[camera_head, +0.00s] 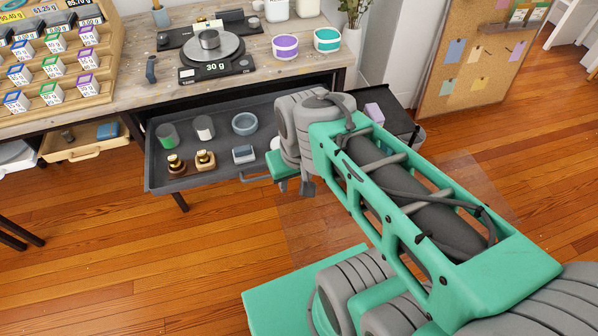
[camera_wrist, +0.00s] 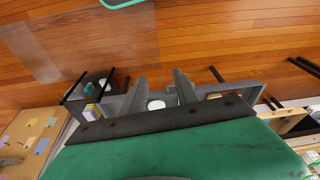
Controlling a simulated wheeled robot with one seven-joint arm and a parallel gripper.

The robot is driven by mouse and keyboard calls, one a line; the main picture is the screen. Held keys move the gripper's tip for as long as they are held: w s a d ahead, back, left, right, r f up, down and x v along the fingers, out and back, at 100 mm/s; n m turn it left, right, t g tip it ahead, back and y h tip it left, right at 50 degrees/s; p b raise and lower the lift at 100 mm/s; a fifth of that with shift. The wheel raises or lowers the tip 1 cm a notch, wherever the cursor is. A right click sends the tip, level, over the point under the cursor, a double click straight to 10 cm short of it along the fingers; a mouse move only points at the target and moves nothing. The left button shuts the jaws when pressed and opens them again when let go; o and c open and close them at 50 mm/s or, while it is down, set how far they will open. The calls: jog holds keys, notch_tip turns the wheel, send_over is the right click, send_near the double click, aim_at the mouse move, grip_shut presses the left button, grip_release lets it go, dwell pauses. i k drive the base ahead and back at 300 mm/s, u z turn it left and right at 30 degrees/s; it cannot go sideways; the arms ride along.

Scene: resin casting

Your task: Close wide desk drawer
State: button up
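The wide desk drawer (camera_head: 222,146) is dark grey and stands pulled out below the wooden desk. Several jars, two brown bottles, a blue-grey bowl and a small pale box sit inside it. Its handle (camera_head: 257,178) shows on the front, near the right end. My gripper (camera_head: 294,187) is by the right front of the drawer, just right of the handle; my arm hides the drawer's right end. In the wrist view my gripper (camera_wrist: 160,84) has its two fingers apart, with nothing held between them. The drawer (camera_wrist: 243,88) lies beyond the fingers there; contact cannot be told.
A small wooden drawer (camera_head: 88,150) is also open at the left. A dark surface with a purple box (camera_head: 374,113) is at the right, behind my arm. A scale (camera_head: 216,70) and tubs (camera_head: 285,47) stand on the desk. The floor in front of the drawer is clear.

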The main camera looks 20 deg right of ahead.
aim_at(156, 162)
jog(key=z, duration=0.05)
jog(key=i, duration=0.5)
jog(key=z, duration=0.2)
jog(key=k, duration=0.5)
jog(key=u, duration=1.55)
jog(key=i, duration=0.95)
jog(key=z, duration=2.1)
